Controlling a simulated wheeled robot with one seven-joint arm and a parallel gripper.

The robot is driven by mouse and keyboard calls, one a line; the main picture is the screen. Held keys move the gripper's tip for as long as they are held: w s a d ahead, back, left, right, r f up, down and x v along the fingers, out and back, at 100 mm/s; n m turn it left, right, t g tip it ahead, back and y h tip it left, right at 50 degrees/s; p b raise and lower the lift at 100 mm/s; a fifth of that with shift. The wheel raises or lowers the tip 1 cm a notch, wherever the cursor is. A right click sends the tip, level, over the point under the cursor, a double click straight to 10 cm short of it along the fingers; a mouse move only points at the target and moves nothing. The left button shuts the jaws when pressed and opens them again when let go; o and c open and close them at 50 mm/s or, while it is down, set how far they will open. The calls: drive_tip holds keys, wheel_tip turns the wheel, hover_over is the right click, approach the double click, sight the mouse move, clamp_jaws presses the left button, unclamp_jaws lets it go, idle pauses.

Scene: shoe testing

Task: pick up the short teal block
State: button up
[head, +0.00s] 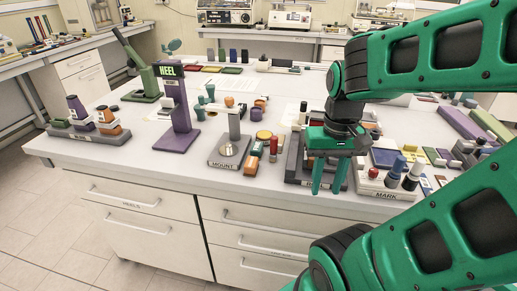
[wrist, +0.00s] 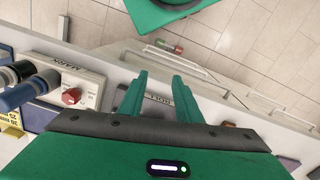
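My gripper (head: 328,186) points down at the table's front edge, over the dark block tray (head: 293,170). Its two green fingers stand apart with nothing between them, and the wrist view also shows them spread and empty (wrist: 159,84). I cannot pick out the short teal block with certainty. Small teal cup-like pieces (head: 202,105) stand left of the MOUNT stand, well left of my gripper. Small greenish blocks (head: 433,156) lie on the right of the table, partly near my arm. No teal block is clear in the wrist view.
The white table (head: 130,165) is crowded. A purple HEEL stand (head: 176,110), a MOUNT stand (head: 230,150) and a red-knobbed MARK box (head: 374,183) stand along its front, the box just right of my gripper. It also shows in the wrist view (wrist: 88,84). Open floor lies in front.

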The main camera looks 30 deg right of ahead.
drive_tip(key=shift+a, duration=0.15)
drive_tip(key=shift+m, duration=0.6)
drive_tip(key=w+r, duration=0.2)
drive_tip(key=w, duration=0.2)
drive_tip(key=w+r, duration=0.1)
drive_tip(key=w, duration=0.3)
drive_tip(key=w+r, duration=0.2)
drive_tip(key=w, duration=0.1)
drive_tip(key=shift+w+d+r, duration=0.3)
drive_tip(key=shift+w+d, duration=0.1)
wheel_tip(320, 180, up, 2)
drive_tip(key=m, duration=0.1)
hover_over(257, 145)
wheel_tip(257, 145, down, 11)
drive_tip(key=shift+s+a+r, duration=0.1)
drive_tip(key=shift+r, duration=0.1)
drive_tip(key=c, duration=0.7)
